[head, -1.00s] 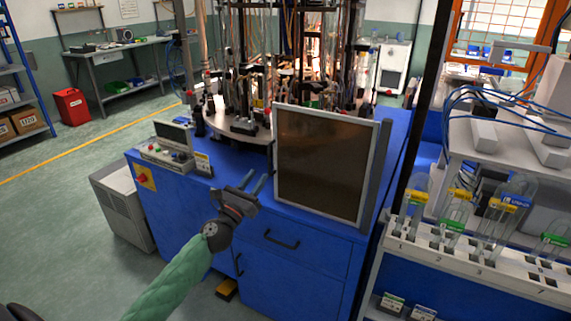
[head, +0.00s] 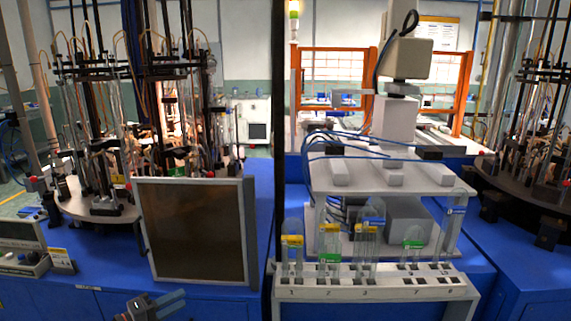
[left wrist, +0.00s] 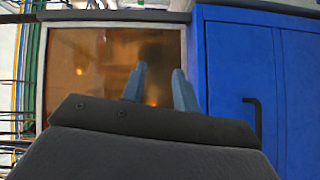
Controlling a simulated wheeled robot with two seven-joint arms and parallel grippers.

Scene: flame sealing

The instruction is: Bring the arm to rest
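My left gripper (head: 182,298) shows at the lower left of the head view, in front of the blue cabinet and below the framed dark panel (head: 195,230). In the left wrist view its two blue-grey fingers (left wrist: 160,69) stand apart with nothing between them. The framed panel (left wrist: 80,60) lies beyond the fingers there and looks brown and reflective. Most of my left arm is outside the head view. My right gripper is not in view.
A white rack (head: 375,289) with several capped tubes stands at the centre right. The carousel machine (head: 95,205) with glass tubing stands at the left. A small control box (head: 22,262) sits at the left edge. In the wrist view, a blue cabinet (left wrist: 235,60) has a black handle.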

